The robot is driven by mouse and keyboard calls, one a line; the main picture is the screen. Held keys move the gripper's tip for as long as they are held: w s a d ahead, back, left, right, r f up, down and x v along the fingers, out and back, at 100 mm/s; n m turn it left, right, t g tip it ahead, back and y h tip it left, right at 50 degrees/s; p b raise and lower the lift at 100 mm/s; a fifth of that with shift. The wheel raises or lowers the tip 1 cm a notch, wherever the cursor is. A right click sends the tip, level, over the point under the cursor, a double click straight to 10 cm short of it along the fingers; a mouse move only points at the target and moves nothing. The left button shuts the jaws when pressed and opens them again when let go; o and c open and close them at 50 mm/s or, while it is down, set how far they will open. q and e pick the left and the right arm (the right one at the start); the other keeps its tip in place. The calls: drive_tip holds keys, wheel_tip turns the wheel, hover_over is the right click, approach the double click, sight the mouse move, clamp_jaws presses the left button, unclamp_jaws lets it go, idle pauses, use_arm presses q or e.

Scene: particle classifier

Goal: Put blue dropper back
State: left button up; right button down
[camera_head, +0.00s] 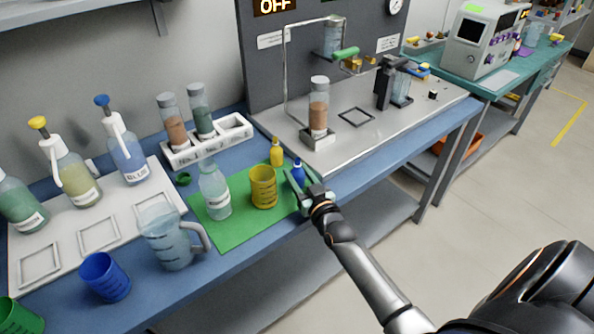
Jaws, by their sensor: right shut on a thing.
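The blue dropper (298,170) is a small bottle with a dark blue cap, near the front right corner of the green mat (237,233). My right gripper (298,186) reaches in from the lower right and is shut on the blue dropper, with its fingers covering the lower part. I cannot tell whether the dropper touches the mat. A yellow dropper (277,153) stands upright just left of and behind it. My left gripper is not in view.
A yellow cup (263,188) and a clear labelled bottle (214,193) stand on the mat. A clear jug (170,238) and a blue cup (105,277) stand to the left. A white vial rack (230,135) is behind. A metal plate with apparatus lies right.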

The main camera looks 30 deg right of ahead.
drive_tip(key=shift+f, duration=0.25)
drive_tip(key=shift+c, duration=1.8)
unclamp_jaws()
drive_tip(key=shift+s+r, duration=0.1)
drive_tip(key=shift+r, duration=0.05)
drive_tip(key=s+a, duration=0.2)
drive_tip(key=s, duration=0.9)
drive_tip(key=s+a+f+n+g+y, duration=0.3)
drive_tip(key=s+a+f+g+y, duration=0.2)
drive_tip(key=s+a+f, duration=1)
drive_tip(key=s+f+g+p, duration=0.1)
drive_tip(key=g, duration=0.2)
drive_tip(key=shift+s+a+f+n+g, duration=0.15)
drive_tip(key=shift+a+n+g, duration=0.15)
drive_tip(key=shift+g, duration=0.1)
